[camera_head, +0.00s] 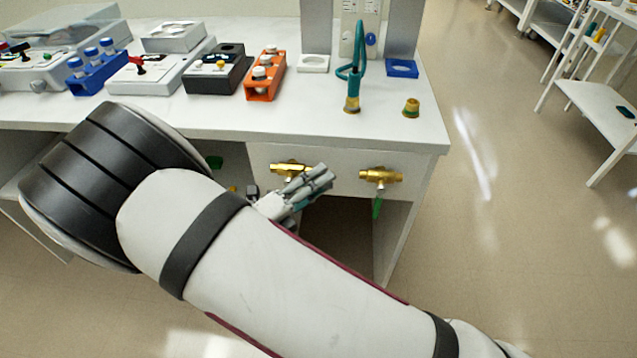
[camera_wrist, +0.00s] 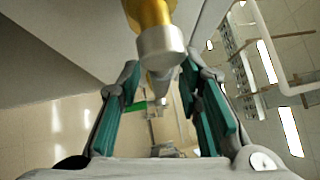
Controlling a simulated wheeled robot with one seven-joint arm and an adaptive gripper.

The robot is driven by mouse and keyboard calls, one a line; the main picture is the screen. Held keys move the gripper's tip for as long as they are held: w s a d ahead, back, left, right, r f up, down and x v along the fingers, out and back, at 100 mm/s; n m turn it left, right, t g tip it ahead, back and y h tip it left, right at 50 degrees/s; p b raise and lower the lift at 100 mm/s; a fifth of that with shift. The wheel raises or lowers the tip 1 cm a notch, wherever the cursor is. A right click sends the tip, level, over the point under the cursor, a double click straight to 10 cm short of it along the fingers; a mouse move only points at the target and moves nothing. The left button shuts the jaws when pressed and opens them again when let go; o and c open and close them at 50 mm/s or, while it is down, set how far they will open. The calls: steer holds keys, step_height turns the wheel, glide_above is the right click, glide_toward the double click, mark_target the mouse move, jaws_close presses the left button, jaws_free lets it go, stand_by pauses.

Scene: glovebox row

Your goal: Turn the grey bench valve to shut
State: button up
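The middle brass valve (camera_head: 287,168) sits on the bench's front panel, with my gripper (camera_head: 318,180) just in front of and below it. Its handle is mostly hidden by my gripper in the head view. In the wrist view, a brass valve body (camera_wrist: 150,12) with a pale grey round stem end (camera_wrist: 160,45) shows at the top centre. A narrower grey part lies below it, between the fingers. My gripper (camera_wrist: 160,78) is open, its teal-padded fingers on either side with visible gaps. I cannot tell the handle's exact angle.
Another brass valve (camera_head: 381,175) with a green handle (camera_head: 377,208) hanging down is to the right. An orange rack (camera_head: 265,76), a teal hose nozzle (camera_head: 352,90) and a blue rack (camera_head: 98,68) stand on the bench top (camera_head: 310,122).

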jaws_close()
stand_by(0.3)
steer(key=shift+f+m+g+y+p, duration=0.45)
steer(key=shift+m+g+y+p, duration=0.15)
steer(key=shift+m+p, duration=0.3)
steer(key=a+f+m+g+y+b, duration=0.3)
steer(key=a+f+m+y+b, duration=0.1)
steer(key=y, duration=0.7)
steer(key=a+f+m, duration=0.1)
steer(key=a+m, duration=0.1)
steer(key=m, duration=0.1)
steer(key=shift+f+m+b, duration=0.25)
steer(key=shift+m+b, duration=0.05)
steer(key=shift+w+a+r+y, duration=0.1)
steer(key=shift+a+y, duration=0.05)
steer(key=shift+y, duration=0.15)
